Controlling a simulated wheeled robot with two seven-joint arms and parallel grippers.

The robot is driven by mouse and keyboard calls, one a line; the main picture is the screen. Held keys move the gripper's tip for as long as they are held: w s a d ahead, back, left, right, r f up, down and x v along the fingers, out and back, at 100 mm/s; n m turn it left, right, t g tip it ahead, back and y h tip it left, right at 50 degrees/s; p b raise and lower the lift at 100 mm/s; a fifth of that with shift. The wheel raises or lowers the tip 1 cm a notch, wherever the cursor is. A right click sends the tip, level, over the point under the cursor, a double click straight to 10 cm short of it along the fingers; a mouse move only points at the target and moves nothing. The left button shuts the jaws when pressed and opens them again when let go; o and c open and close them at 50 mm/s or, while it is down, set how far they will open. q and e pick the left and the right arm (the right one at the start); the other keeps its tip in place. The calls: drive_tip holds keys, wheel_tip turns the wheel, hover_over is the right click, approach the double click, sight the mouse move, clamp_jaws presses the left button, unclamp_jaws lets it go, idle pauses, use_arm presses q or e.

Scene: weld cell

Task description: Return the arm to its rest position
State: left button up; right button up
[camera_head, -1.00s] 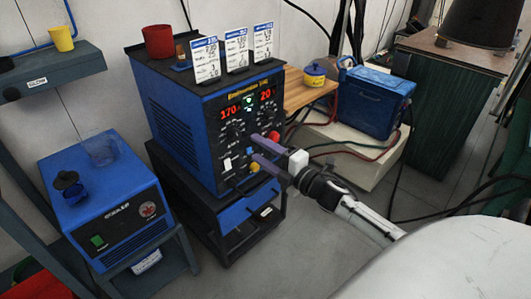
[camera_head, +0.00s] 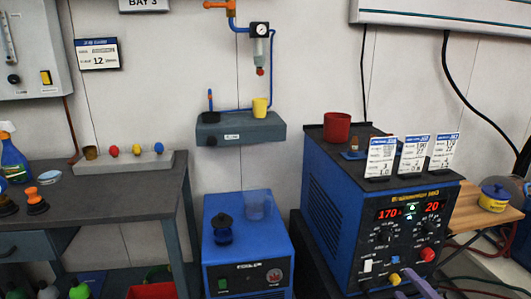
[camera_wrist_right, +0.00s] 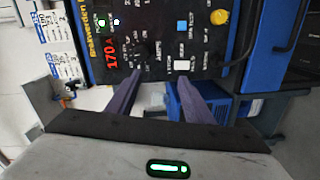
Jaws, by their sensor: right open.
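The blue-and-black welding machine (camera_head: 331,212) stands at the right in the head view, with its lit red displays and knobs on the front panel. My right gripper (camera_wrist_right: 157,86) is open in the right wrist view. Its two purple fingers are apart with nothing between them, pointing at the panel (camera_wrist_right: 150,45). In the head view only the finger ends (camera_head: 408,284) show at the bottom edge, in front of the panel's lower part. I cannot tell whether they touch it. The rest of my right arm is out of the head view, and my left gripper is not in view.
A blue box unit (camera_head: 248,250) stands left of the welder. A dark workbench (camera_head: 110,200) is at the left, and a wall shelf (camera_head: 240,131) holds a yellow cup (camera_head: 260,107). A red cup (camera_head: 337,127) and several cards stand on the welder.

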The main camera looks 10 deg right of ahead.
drive_tip(key=s+a+f+m+g+p, duration=0.1)
drive_tip(key=s+a+f+m+g, duration=0.1)
drive_tip(key=s+a+f+m, duration=0.2)
drive_tip(key=s+a+f+m+g+y+p, duration=0.1)
drive_tip(key=s+a+f+m+g, duration=0.2)
drive_tip(key=s+a, duration=0.8)
drive_tip(key=s+a+f+m+g+p, duration=0.1)
drive_tip(key=s+a+f+m+g, duration=0.2)
drive_tip(key=s+a+f+m, duration=0.3)
drive_tip(key=s+a+m, duration=0.1)
drive_tip(key=s+a, duration=0.1)
drive_tip(key=shift+a+f+y, duration=0.35)
drive_tip(key=shift+f+y, duration=0.05)
